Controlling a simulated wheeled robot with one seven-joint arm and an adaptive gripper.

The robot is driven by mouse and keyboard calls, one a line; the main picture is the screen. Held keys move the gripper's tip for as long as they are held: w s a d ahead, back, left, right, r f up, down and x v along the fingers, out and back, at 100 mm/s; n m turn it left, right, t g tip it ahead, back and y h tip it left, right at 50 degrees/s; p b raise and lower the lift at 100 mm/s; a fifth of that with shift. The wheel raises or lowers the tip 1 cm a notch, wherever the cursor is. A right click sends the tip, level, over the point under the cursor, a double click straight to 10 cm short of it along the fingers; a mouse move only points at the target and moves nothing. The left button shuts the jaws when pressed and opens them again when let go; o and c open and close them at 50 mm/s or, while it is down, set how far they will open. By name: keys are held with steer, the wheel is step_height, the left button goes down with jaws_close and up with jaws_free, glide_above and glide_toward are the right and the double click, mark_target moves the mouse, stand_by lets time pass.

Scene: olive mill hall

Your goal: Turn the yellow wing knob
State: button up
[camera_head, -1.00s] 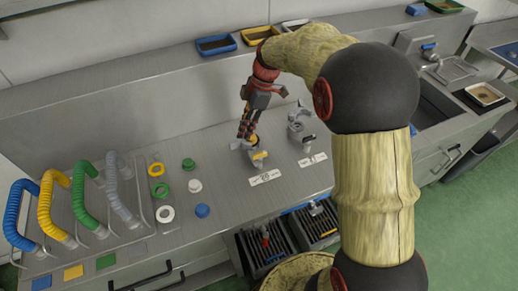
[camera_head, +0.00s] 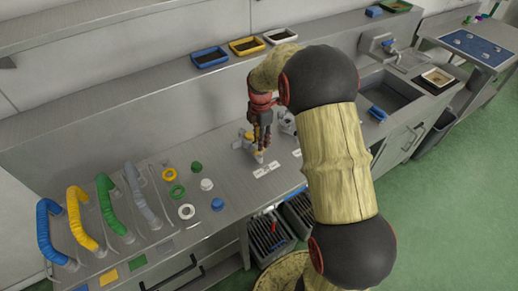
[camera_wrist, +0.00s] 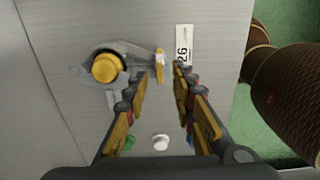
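The yellow wing knob (camera_wrist: 105,68) shows in the wrist view as a round yellow cap on a grey fitting. A grey arm runs right from it to a small yellow-marked end (camera_wrist: 159,58). In the head view the fitting (camera_head: 243,139) stands on the steel counter, partly hidden by my gripper (camera_head: 261,155). In the wrist view my gripper (camera_wrist: 162,76) is open, its two fingertips apart with nothing between them. The yellow-marked end is just beyond the fingertips, nearer the left one; I cannot tell whether they touch. The round cap lies left of both fingers.
A second grey fitting (camera_head: 287,122) stands close to the right. A white label (camera_wrist: 184,43) lies beside the knob. Coloured buttons, including a blue one (camera_head: 217,204), and hose-like handles, including a yellow one (camera_head: 80,217), stand left. Trays (camera_head: 247,46) line the back ledge.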

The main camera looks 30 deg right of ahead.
steer(key=shift+f, duration=2.25)
jaws_close()
